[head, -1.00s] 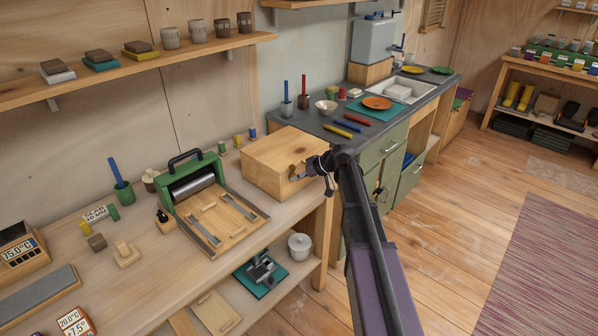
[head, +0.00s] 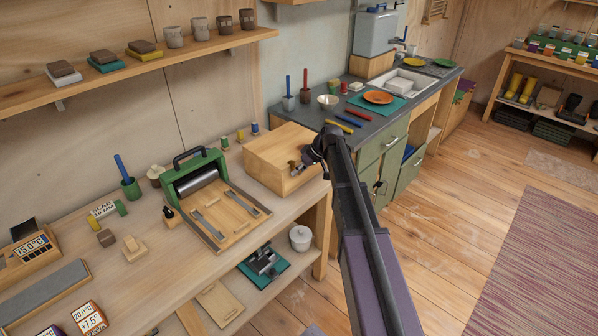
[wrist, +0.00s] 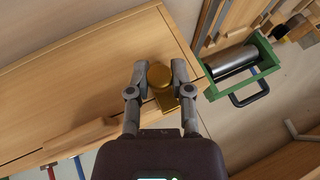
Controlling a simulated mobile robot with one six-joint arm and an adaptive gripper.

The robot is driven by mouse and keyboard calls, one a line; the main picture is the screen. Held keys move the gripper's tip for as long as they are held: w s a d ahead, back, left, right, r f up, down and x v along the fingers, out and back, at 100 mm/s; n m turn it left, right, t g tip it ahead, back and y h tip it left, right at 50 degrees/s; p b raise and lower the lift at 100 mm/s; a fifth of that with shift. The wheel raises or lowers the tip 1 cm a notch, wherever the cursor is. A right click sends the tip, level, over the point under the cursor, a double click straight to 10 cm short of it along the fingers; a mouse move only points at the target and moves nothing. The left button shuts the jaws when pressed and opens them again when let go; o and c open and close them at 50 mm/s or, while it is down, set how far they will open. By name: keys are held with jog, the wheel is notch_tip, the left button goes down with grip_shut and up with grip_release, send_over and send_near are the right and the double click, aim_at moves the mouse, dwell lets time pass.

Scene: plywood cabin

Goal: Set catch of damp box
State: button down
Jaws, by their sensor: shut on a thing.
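The damp box is a pale wooden box (head: 272,150) with a lid, on the right end of the workbench. Its brass catch (wrist: 163,92) is on the front face at the lid seam, with a rounded knob, in the wrist view. My gripper (wrist: 158,70) has one finger on each side of the brass knob and is shut on it. In the head view my gripper (head: 301,165) is at the box's front face, partly hidden by my arm. The lid looks closed. How far the catch is turned cannot be told.
A green-framed slab roller (head: 196,175) stands left of the box. A grey counter (head: 345,112) with an orange plate (head: 378,97) and coloured sticks is behind my arm. A lidded white pot (head: 300,238) sits on the lower shelf.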

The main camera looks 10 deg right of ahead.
jog(key=c, duration=0.5)
grip_release()
jog(key=shift+s+f+b, duration=0.1)
jog(key=shift+f+b, duration=0.1)
jog(key=shift+b, duration=0.15)
